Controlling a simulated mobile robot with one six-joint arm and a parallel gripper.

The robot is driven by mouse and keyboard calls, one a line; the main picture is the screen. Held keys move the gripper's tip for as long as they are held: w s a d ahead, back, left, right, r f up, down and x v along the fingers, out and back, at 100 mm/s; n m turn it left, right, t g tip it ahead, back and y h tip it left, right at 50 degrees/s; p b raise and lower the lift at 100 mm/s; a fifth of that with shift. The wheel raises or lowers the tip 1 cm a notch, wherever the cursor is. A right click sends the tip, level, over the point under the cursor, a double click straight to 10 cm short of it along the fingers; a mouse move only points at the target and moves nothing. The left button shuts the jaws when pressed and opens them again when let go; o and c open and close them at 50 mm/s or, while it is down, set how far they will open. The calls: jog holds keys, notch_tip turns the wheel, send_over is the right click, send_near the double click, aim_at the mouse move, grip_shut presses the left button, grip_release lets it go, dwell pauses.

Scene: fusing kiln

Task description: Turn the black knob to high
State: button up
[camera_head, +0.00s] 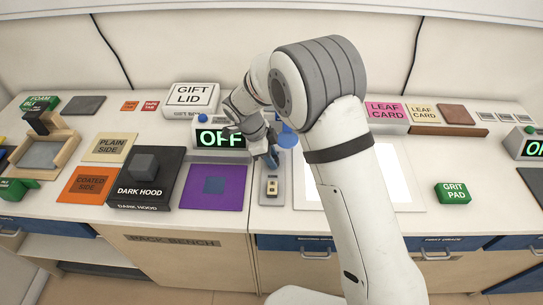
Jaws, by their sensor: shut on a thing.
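My gripper (272,158) points down over the upper end of a narrow grey panel (263,193), just right of a box with a lit green display (219,138) that reads OFF. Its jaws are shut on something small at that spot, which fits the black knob. The knob itself is hidden by the fingers, so I cannot tell its pointer's direction.
A purple mat (230,175) and a DARK HOOD box (150,190) lie left of the panel. A GIFT LID box (192,98) stands behind. A bright white plate (390,185) lies right, partly behind my arm. A blue round item (287,138) is close to the gripper.

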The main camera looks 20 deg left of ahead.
jog(key=c, duration=0.3)
